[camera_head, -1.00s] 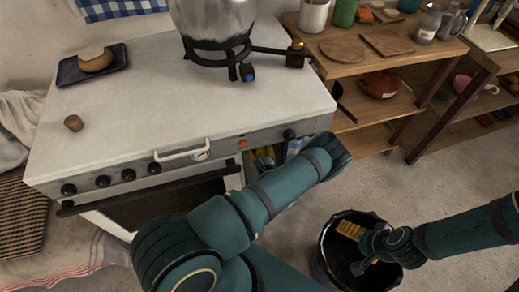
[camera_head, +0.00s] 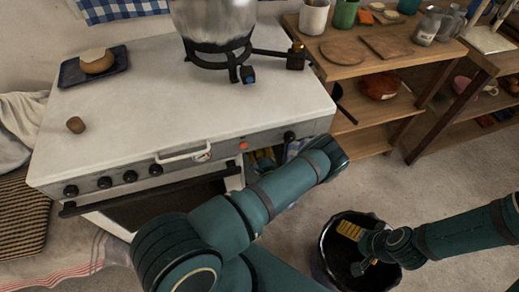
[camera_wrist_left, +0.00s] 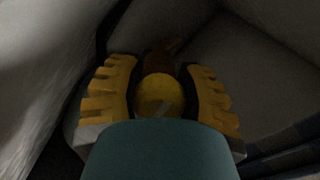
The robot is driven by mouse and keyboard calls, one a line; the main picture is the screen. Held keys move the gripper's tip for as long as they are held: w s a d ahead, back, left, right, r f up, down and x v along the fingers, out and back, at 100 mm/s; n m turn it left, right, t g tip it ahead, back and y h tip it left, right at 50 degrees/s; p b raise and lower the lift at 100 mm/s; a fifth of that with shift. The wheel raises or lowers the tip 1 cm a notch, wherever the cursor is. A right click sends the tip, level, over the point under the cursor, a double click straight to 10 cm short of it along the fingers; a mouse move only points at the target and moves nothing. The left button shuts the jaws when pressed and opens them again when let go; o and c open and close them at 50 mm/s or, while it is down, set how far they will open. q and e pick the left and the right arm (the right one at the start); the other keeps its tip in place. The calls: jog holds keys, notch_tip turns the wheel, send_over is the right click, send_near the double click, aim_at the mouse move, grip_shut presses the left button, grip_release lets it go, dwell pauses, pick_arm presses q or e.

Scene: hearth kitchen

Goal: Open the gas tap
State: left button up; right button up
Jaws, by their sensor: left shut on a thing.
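A round yellow knob with a pale mark, which looks like the gas tap (camera_wrist_left: 160,94), sits between the yellow-padded fingers of my left gripper (camera_wrist_left: 160,70) in the left wrist view. The gripper is shut on it. A brownish pipe-like part (camera_wrist_left: 162,55) shows dimly behind the knob. In the head view my left arm reaches to the right end of the stove (camera_head: 190,95) and hides most of its hand and the tap. My right gripper (camera_head: 354,250) is over a black bin (camera_head: 328,250), fingers apart and empty.
The stove front has several dark knobs, a white handle and a dark oven bar (camera_head: 145,190). A large metal vessel (camera_head: 213,20) stands on top, near a loaf on a dark tray (camera_head: 70,72). Wooden shelves (camera_head: 355,62) stand to the right. Floor is clear between shelves and bin.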

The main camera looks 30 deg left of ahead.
pick_arm(q)
jog(key=n+p, duration=0.1)
jog(key=n, duration=0.2)
jog(key=n+p, duration=0.1)
jog(key=n, duration=0.3)
jog(key=shift+s+f, duration=0.2)
jog(key=n+p, duration=0.2)
jog(key=n, duration=0.2)
jog(key=shift+f+n, duration=0.1)
jog(key=shift+n, duration=0.3)
jog(key=shift+d+f+n+p, duration=0.1)
jog(key=shift+n+p, duration=0.3)
jog(key=shift+n, duration=1.1)
jog(key=o, duration=1.2)
jog(key=shift+w, duration=0.1)
